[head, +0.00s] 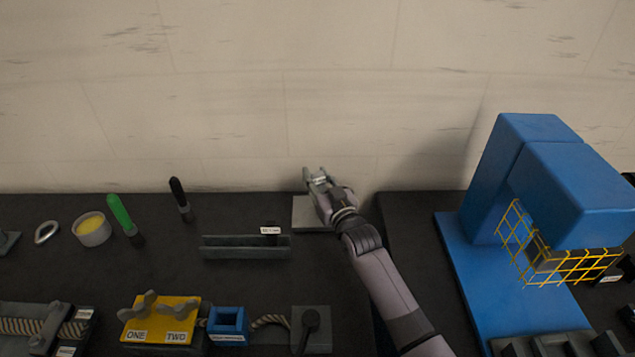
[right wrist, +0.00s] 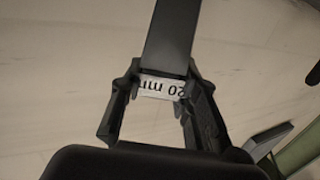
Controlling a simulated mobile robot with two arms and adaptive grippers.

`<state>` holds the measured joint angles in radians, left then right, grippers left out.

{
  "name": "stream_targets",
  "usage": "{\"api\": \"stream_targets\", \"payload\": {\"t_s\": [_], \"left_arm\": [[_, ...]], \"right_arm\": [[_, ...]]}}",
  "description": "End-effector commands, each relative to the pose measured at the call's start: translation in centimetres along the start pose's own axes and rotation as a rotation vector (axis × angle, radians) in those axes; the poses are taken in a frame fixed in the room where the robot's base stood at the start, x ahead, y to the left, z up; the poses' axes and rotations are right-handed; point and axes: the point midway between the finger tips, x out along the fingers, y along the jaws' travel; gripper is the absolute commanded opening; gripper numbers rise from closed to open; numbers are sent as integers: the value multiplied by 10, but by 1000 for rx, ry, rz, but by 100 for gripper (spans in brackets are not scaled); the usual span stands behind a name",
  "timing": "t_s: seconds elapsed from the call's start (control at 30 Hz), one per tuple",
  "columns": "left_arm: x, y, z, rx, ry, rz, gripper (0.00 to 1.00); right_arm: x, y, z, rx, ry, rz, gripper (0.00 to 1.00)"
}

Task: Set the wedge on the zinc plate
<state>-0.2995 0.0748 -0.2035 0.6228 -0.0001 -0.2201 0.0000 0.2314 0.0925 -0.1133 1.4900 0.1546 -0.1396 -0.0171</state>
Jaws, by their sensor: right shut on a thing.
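My right gripper (head: 318,180) is at the back of the dark bench, over the far edge of a flat grey plate (head: 305,215) that looks like the zinc plate. It is shut on the wedge, which in the right wrist view is a dark grey bar (right wrist: 168,40) with a white label reading "20 m…" between the fingers (right wrist: 158,105). The wedge sticks out past the fingertips. In the head view the wedge is small, and I cannot tell whether it touches the plate. The hand and forearm hide the plate's right part. My left gripper is not in view.
A long grey tray (head: 245,250) lies left of the plate with a small labelled dark piece (head: 270,230) at it. A yellow ONE/TWO block (head: 160,318) and a blue block (head: 228,325) stand in front. A blue machine (head: 560,180) with a yellow guard stands right. A wall rises behind.

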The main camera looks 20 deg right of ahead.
Motion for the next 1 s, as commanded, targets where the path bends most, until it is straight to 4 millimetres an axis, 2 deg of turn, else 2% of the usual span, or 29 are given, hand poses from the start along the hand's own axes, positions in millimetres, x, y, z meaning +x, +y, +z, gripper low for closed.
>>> {"api": "stream_targets", "payload": {"t_s": [0.13, 0.53, 0.57, 0.83, 1.0], "left_arm": [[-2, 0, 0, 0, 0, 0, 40], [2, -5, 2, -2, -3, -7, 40], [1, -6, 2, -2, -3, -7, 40], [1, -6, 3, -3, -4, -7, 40], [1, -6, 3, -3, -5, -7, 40]], "right_arm": [[0, 0, 13, 0, 6, 0, 0], [0, 1, 19, 0, 7, 0, 0], [0, 1, 21, 0, 0, 0, 30], [0, 1, 21, 0, 0, 0, 48], [0, 1, 21, 0, 0, 0, 49]]}}
